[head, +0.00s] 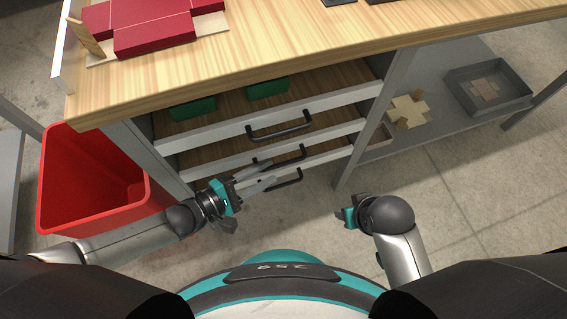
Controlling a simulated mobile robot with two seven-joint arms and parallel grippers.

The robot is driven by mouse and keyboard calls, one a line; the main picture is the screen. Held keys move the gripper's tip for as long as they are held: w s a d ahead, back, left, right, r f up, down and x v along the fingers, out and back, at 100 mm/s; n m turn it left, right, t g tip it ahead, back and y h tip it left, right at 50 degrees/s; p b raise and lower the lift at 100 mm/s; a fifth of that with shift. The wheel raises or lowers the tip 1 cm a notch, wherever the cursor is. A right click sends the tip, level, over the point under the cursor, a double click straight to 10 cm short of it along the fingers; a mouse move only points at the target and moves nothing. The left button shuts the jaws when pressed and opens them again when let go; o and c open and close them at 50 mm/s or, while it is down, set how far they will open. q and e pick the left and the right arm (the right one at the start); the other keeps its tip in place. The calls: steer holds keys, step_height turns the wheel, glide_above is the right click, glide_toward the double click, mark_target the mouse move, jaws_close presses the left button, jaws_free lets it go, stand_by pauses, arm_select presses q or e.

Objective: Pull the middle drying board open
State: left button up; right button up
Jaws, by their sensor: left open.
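Three drying boards sit one above another under the table, each with a pale front and a dark bar handle. The middle drying board (212,161) has its handle (293,155) below the top board's handle (279,130) and above the bottom board's handle (287,180). My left gripper (268,174) is open and empty, its fingers pointing right. In the picture its fingertips lie by the left part of the middle handle and near the bottom handle; contact cannot be told. My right gripper (348,214) is right of the boards, apart from them, and its fingers are hardly visible.
Green pieces (268,88) lie on a board under the wooden tabletop (300,45). Red card pieces (150,28) lie on top. A red bin (95,180) stands left of the boards. A grey shelf (435,120) at right holds a cream cross-shaped piece (408,110) and a grey tray (488,90).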

mark_target(278, 166)
arm_select(q)
steer(key=shift+b+x, duration=0.9)
steer(key=shift+x, duration=2.1)
arm_select(e)
steer(key=shift+t, duration=0.4)
steer(key=shift+w+r, duration=0.15)
steer(key=shift+r, duration=1)
steer(key=shift+w+r, duration=0.15)
steer(key=shift+r, duration=0.95)
arm_select(q)
jaws_close()
